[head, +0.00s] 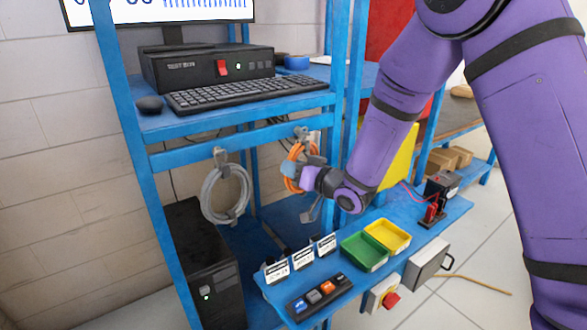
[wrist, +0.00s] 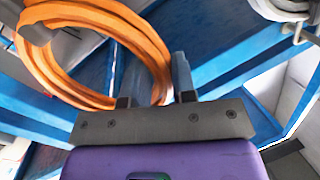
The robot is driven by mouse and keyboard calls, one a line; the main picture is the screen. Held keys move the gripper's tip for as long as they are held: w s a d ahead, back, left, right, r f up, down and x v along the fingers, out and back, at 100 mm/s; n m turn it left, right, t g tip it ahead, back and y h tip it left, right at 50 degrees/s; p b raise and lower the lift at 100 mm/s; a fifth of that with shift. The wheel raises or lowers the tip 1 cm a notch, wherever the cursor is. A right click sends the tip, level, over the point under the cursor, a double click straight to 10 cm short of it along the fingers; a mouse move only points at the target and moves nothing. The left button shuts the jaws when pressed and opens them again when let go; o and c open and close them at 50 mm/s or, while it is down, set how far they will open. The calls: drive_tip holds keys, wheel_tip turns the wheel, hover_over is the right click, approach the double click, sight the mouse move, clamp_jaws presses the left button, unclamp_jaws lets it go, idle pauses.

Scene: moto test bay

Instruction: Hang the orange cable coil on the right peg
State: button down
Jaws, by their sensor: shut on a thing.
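The orange cable coil (head: 291,184) is a loop just below the right peg (head: 302,133) on the blue rack's crossbar. My gripper (head: 301,166) is shut on the coil's right side. In the wrist view the coil (wrist: 83,12) fills the upper left, and its right edge runs to my fingers (wrist: 168,80). The coil's top overlaps the peg in the head view; I cannot tell whether it is around the peg or in front of it.
A grey cable coil (head: 207,194) hangs on the left peg (head: 220,156). Below are a blue shelf with small labelled stands (head: 302,260), a green bin (head: 363,252) and a yellow bin (head: 388,236). A keyboard (head: 220,95) lies above the crossbar (head: 250,139).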

drive_tip(key=c, duration=0.8)
unclamp_jaws()
drive_tip(key=shift+c, duration=0.2)
drive_tip(key=v, duration=1.1)
drive_tip(key=s+d+r+m+h, duration=0.3)
drive_tip(key=s+d+r+h, duration=0.1)
drive_tip(key=d+r+h, duration=0.95)
drive_tip(key=s+d+r+m+g, duration=0.1)
drive_tip(key=s+d+g, duration=0.2)
drive_tip(key=s, duration=0.9)
drive_tip(key=s+d+r+m+g, duration=0.1)
drive_tip(key=s+d, duration=0.4)
drive_tip(key=s, duration=0.7)
drive_tip(key=r+g, duration=0.1)
drive_tip(key=g, duration=0.1)
drive_tip(key=shift+m+g, duration=0.3)
